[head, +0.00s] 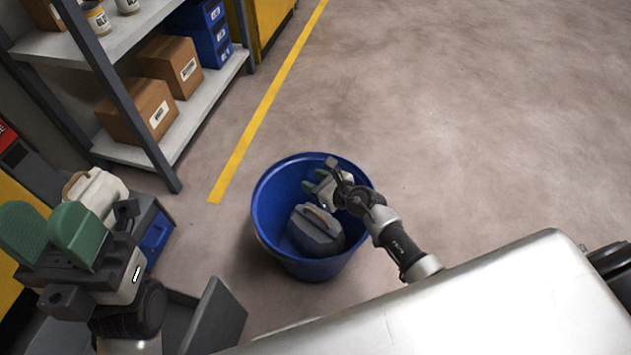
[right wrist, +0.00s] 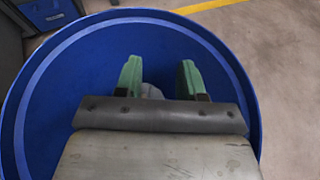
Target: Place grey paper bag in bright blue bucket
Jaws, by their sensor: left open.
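The bright blue bucket (head: 262,225) stands on the floor in the middle of the head view. A grey paper bag (head: 314,238) with a tan handle is inside it, leaning against the near wall. My right gripper (head: 315,181) is over the bucket's mouth, beyond the bag and apart from it. In the right wrist view its green fingers (right wrist: 158,78) are spread, with the blue bucket wall (right wrist: 75,85) around them; a small pale patch low between them is mostly hidden. My left gripper (head: 52,232) is open at the lower left, away from the bucket.
A whitish bag (head: 112,181) with a tan handle stands behind my left gripper, near a blue bin (head: 157,239). A shelf rack (head: 189,124) with cardboard boxes (head: 139,110) and blue bins is at upper left. A yellow floor line (head: 262,111) runs past it. Floor at right is clear.

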